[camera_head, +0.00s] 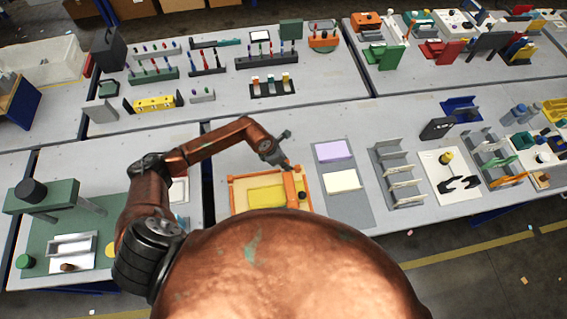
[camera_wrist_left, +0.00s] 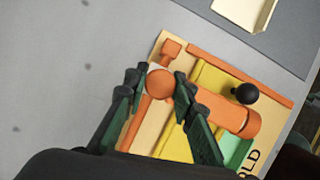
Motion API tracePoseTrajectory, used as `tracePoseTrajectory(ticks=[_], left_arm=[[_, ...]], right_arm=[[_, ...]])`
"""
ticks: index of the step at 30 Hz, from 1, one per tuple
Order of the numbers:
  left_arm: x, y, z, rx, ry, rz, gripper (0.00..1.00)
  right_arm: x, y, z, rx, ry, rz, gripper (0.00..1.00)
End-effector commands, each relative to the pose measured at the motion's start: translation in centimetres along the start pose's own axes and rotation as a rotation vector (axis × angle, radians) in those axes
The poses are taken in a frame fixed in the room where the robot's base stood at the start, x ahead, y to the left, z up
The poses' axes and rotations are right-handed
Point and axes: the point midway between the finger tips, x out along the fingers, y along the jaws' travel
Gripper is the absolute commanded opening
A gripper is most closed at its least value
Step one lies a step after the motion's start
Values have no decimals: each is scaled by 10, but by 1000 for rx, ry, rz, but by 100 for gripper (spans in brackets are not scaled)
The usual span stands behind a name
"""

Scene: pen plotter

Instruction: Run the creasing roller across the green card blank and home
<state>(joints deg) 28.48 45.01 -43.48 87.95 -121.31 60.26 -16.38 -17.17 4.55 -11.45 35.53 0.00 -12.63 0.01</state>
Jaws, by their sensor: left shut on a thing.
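The creasing roller (camera_wrist_left: 228,114) is an orange bar lying across the creasing board, with a round orange knob (camera_wrist_left: 160,83) at one end. My left gripper (camera_wrist_left: 157,88) is shut on this knob, with a dark finger on each side. In the head view the left gripper (camera_head: 287,166) is at the far right corner of the board, and the roller (camera_head: 291,190) lies along its right side. A strip of the green card blank (camera_wrist_left: 237,150) shows beside the roller in the wrist view; the rest is hidden. My right gripper is not in view.
The creasing board has an orange frame (camera_head: 238,181) and a yellow panel (camera_head: 266,196). A black knob (camera_wrist_left: 245,93) stands beside the roller. A grey mat (camera_head: 345,207) with lilac and cream pads lies to the right. My own body hides the board's near edge.

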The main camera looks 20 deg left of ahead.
Motion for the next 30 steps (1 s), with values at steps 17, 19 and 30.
tracePoseTrajectory(ticks=[17, 19, 30], left_arm=[[0, 0, 1, -1, -7, 1, 42], [-1, 0, 1, -1, -7, 1, 42], [-54, 1, 1, 4, -7, 5, 42]], right_arm=[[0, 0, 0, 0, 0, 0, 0], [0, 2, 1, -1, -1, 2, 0], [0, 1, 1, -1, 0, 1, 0]])
